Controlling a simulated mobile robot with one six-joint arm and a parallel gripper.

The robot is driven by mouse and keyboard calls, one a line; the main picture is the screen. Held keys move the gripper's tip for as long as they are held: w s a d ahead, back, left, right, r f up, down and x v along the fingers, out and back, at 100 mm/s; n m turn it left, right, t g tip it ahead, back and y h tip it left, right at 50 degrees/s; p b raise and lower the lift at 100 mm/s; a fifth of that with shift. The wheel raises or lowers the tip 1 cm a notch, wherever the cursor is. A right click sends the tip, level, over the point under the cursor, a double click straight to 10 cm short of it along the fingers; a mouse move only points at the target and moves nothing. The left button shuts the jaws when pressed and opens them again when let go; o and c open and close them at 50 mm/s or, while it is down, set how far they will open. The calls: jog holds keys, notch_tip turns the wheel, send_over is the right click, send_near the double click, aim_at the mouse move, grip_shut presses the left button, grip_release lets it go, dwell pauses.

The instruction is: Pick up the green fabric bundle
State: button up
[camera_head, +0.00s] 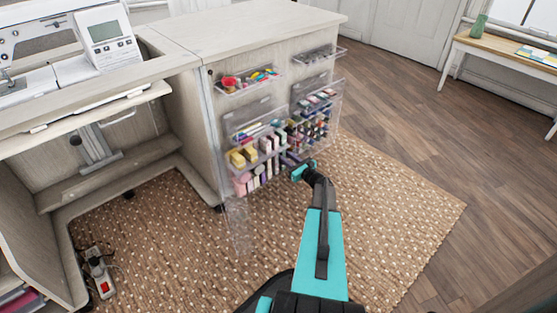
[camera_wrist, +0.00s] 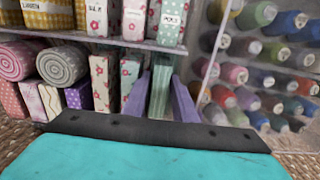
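The green fabric bundle (camera_wrist: 160,94) stands upright in the lower row of the clear rack, in the middle of the wrist view. My gripper (camera_wrist: 161,85) has two purple fingers, one on each side of the bundle. They look open, with the bundle filling much of the gap between them; whether they touch it I cannot tell. In the head view my gripper (camera_head: 292,159) reaches into the lower part of the rack on the cabinet door. The green bundle cannot be made out there.
Patterned bundles and rolled fabrics (camera_wrist: 62,66) stand close on the left. Several thread spools (camera_wrist: 255,85) sit to the right behind a clear rack edge. More boxes (camera_wrist: 95,15) stand on the shelf above. A woven rug (camera_head: 390,200) covers the floor below.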

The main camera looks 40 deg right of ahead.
grip_shut()
jog(key=shift+r, duration=0.15)
jog(key=shift+r+p, duration=0.7)
jog(key=shift+r, duration=0.15)
jog(key=s+a+p, duration=0.1)
jog(key=s+p, duration=0.3)
jog(key=s, duration=1.4)
jog(key=shift+a+f, duration=0.15)
jog(key=shift+f, duration=0.1)
